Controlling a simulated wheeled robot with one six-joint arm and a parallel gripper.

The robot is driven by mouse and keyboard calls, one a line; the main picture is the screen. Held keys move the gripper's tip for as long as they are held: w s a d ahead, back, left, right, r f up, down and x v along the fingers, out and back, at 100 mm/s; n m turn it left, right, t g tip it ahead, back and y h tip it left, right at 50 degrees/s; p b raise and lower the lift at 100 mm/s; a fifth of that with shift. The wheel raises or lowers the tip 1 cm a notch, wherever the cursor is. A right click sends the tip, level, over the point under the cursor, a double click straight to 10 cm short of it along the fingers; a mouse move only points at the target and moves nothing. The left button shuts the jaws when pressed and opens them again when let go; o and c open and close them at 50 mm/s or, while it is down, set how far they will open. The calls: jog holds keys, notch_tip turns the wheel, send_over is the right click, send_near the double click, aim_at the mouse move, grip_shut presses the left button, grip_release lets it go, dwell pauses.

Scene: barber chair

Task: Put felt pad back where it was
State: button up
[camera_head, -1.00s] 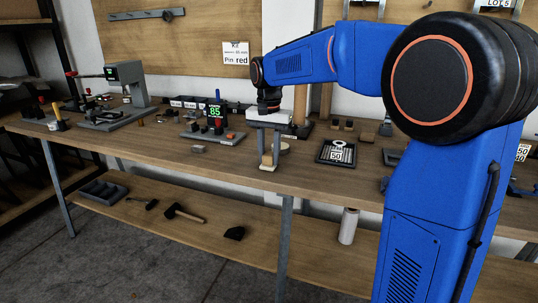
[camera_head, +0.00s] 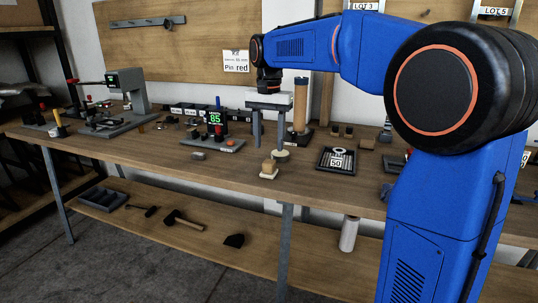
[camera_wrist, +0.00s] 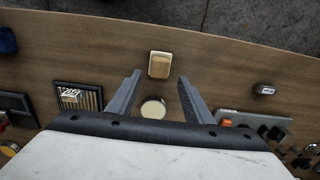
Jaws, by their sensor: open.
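A tan block on a pale, squarish, pad-like base (camera_head: 269,175) stands upright on the bench near its front edge; it also shows in the wrist view (camera_wrist: 160,65). A flat, round, cream disc (camera_head: 280,156) lies just behind it, and shows in the wrist view (camera_wrist: 153,109) between my fingers. I cannot tell which of these pale pieces is the felt pad. My gripper (camera_head: 269,147) is open and empty, pointing down above the disc, behind the block. In the wrist view my fingers (camera_wrist: 160,76) are spread and touch neither piece.
A dark tray marked 50 (camera_head: 337,159) lies to the right. A tan cylinder on a dark base (camera_head: 299,108) stands behind my gripper. A gauge reading 85 (camera_head: 215,118) is to the left, with a small grey block (camera_head: 198,154) before it. The bench front (camera_head: 225,175) is clear.

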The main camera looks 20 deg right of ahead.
aim_at(269, 161)
jog(key=shift+r, duration=2.25)
jog(key=s+d+f+n+t, duration=0.1)
jog(key=s+d+f+n, duration=0.15)
jog(key=s, duration=0.65)
jog(key=s+d+f+n+t, duration=0.15)
jog(key=s+f, duration=0.25)
jog(key=s, duration=0.5)
jog(key=s+d+f+n+t, duration=0.2)
jog(key=s+d+f+n, duration=0.1)
jog(key=s+f, duration=1.1)
jog(key=shift+s+f, duration=0.15)
jog(key=shift+s, duration=0.55)
jog(key=shift+d, duration=0.1)
